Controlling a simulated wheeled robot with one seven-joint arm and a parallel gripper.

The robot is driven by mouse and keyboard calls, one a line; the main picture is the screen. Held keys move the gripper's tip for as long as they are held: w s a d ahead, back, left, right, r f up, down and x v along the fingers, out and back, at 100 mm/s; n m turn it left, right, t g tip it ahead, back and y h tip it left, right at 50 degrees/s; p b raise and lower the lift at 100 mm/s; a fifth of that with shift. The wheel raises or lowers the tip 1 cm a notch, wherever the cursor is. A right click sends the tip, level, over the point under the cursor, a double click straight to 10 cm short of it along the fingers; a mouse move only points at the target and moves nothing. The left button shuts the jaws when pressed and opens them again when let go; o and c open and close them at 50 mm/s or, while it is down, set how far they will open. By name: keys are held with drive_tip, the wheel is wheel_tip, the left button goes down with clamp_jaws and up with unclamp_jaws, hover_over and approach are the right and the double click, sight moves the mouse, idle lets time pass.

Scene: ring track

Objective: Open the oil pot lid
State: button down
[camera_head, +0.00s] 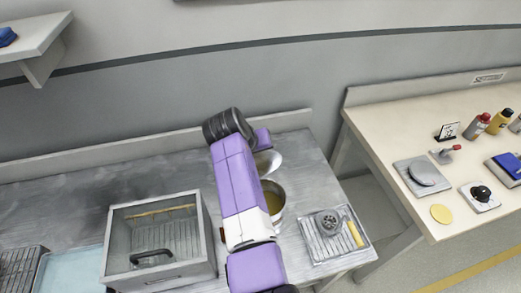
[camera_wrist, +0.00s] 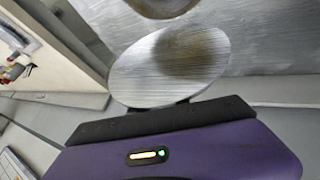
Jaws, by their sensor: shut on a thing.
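The oil pot (camera_head: 277,214) stands on the metal counter, partly hidden behind my arm, with yellowish oil showing inside. Its round metal lid (camera_head: 270,162) is tilted up at the pot's far side, off the opening. In the wrist view the lid (camera_wrist: 165,68) shows as a shiny brushed disc with a darker reflection. My gripper (camera_head: 262,138) is behind the lid, shut on it at its edge or handle. In the wrist view my gripper (camera_wrist: 170,115) lies against the lid's lower edge. The exact grip point is hidden.
A glass-sided box with a black handle (camera_head: 152,256) stands left of the pot. A tray (camera_head: 318,250) with a round strainer and a yellow-handled tool lies to the right. A separate table (camera_head: 385,115) with bottles and small devices is farther right.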

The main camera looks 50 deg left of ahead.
drive_tip(key=shift+s+d+f, duration=0.1)
drive_tip(key=shift+s+f, duration=0.35)
drive_tip(key=shift+f, duration=0.15)
drive_tip(key=c, duration=1.3)
unclamp_jaws()
drive_tip(key=shift+w+r, duration=0.15)
drive_tip(key=shift+r, duration=0.2)
drive_tip(key=shift+v, duration=3.8)
